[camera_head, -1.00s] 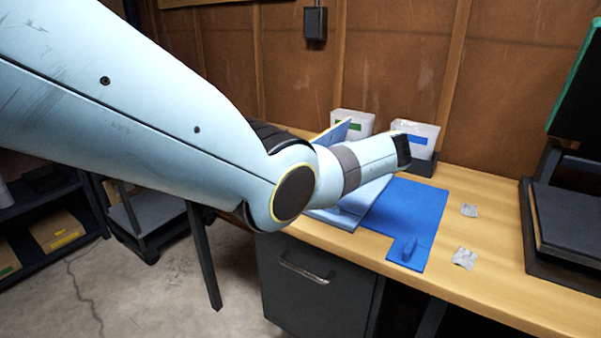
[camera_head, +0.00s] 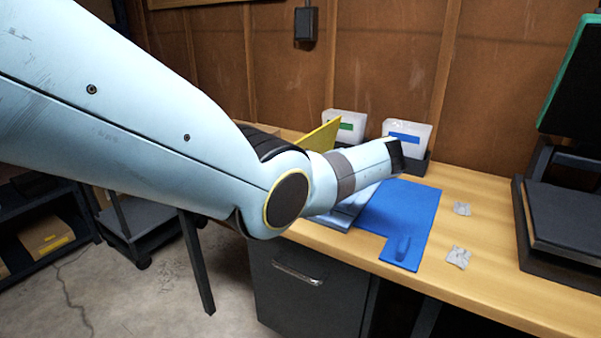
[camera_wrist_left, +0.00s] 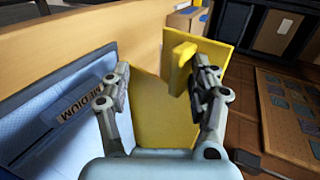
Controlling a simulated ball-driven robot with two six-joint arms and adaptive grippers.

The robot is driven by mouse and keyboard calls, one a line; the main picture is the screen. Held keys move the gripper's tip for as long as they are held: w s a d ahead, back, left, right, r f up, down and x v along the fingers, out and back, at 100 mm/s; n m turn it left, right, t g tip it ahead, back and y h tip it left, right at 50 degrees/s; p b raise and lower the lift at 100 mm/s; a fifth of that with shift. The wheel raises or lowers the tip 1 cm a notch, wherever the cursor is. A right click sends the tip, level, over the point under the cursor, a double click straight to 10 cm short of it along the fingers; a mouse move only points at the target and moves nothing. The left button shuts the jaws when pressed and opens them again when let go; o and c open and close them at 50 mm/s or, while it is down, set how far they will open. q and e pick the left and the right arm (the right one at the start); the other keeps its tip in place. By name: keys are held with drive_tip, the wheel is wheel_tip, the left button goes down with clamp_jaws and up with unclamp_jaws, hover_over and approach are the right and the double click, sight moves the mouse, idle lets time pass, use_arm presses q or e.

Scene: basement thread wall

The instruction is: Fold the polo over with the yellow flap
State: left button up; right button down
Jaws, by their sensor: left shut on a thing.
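The yellow flap (camera_head: 322,137) stands raised and tilted behind my left arm in the head view, its yellow face showing. In the left wrist view the yellow flap (camera_wrist_left: 160,110) fills the middle, with a yellow grip tab (camera_wrist_left: 181,60) on it. My left gripper (camera_wrist_left: 160,88) is shut on the flap, one finger by the tab. A light blue piece (camera_head: 350,207), seemingly the polo, lies partly hidden under my arm. A light blue surface (camera_wrist_left: 40,135) with a "MEDIUM" label shows in the wrist view. My right gripper is not in view.
A flat blue panel (camera_head: 405,210) with a blue tab lies on the wooden bench (camera_head: 475,225). Two white bins (camera_head: 407,138) stand at the back. Two grey scraps (camera_head: 458,257) lie right of the panel. A dark machine (camera_head: 560,220) stands at the right.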

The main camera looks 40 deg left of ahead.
use_arm(q)
drive_tip(key=shift+s+d+f, duration=0.2)
drive_tip(key=shift+d+f, duration=0.05)
drive_tip(key=shift+f, duration=0.05)
drive_tip(key=v, duration=1.2)
drive_tip(key=shift+w+r, duration=0.25)
drive_tip(key=shift+r, duration=0.15)
